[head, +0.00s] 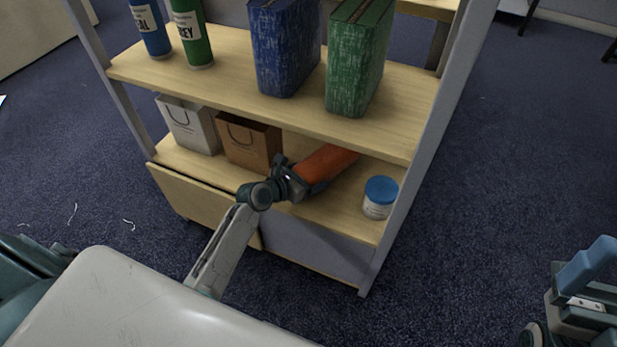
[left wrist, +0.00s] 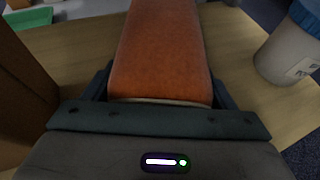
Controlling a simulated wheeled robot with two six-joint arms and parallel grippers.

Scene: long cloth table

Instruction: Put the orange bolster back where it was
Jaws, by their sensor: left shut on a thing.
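The orange bolster (head: 326,164) is in the lower compartment of the shelf unit, between a brown paper bag and a blue-lidded jar. My left gripper (head: 299,182) is shut on its near end. In the left wrist view the bolster (left wrist: 160,50) runs away from between the two fingers. Its far end is hidden by the shelf above in the head view and cut off in the wrist view. I cannot tell whether it touches the lower shelf board (head: 330,208). My right gripper (head: 585,280) is at the lower right edge, away from the shelf, its fingertips not clearly shown.
The brown bag (head: 248,143) and a white bag (head: 188,124) stand left of the bolster. The jar (head: 380,197) stands to its right, also in the left wrist view (left wrist: 291,45). The upper shelf board (head: 220,72), holding bottles and blue and green boxes, lies overhead.

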